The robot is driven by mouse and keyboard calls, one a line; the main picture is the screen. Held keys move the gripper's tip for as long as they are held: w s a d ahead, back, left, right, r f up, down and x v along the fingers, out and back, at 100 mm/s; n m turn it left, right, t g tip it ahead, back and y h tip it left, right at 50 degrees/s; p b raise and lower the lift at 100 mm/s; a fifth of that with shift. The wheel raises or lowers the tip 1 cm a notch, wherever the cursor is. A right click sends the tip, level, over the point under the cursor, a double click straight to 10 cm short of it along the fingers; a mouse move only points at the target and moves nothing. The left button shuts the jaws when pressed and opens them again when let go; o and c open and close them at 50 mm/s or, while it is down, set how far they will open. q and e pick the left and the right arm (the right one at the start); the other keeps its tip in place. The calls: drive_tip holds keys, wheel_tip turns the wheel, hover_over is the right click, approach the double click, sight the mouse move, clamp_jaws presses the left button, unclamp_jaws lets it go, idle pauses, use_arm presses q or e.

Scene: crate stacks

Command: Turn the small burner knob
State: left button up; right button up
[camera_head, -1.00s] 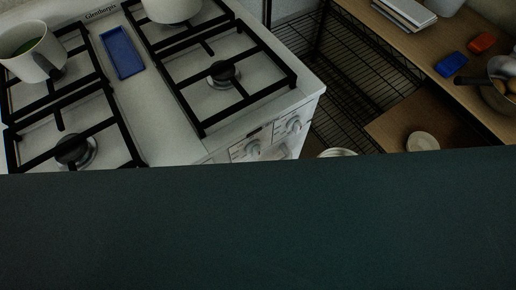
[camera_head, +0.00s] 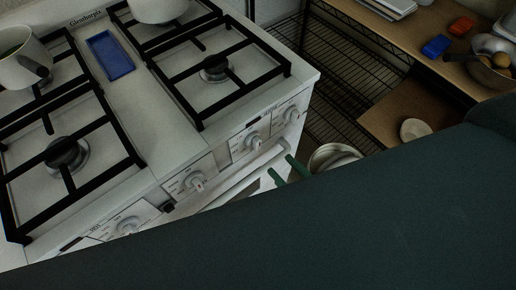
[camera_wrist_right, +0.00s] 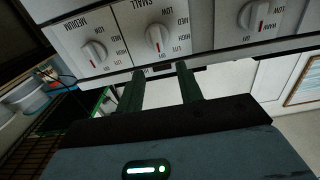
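The small burner knob (camera_wrist_right: 158,37) is white with a red mark, on a panel labelled SMALL, upside down in the right wrist view. It also shows on the stove front in the head view (camera_head: 253,142). My right gripper (camera_wrist_right: 159,69) is open, its two dark green fingers apart with nothing between them. The fingers point at this knob and their tips appear just short of it. In the head view the right gripper (camera_head: 280,163) is beside the stove front, to the right of and below the knob. My left gripper is not in view.
The MEDIUM knob (camera_wrist_right: 93,53) and another knob (camera_wrist_right: 250,15) flank it. An oven handle (camera_head: 240,175) runs below the knobs. A metal pot (camera_head: 333,157) is beyond the gripper. A white pot (camera_head: 22,60) and a blue tray (camera_head: 110,55) are on the stovetop.

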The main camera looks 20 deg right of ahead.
sight(260, 143)
drive_tip(key=shift+p+x, duration=0.5)
drive_tip(key=shift+x, duration=3.35)
clamp_jaws()
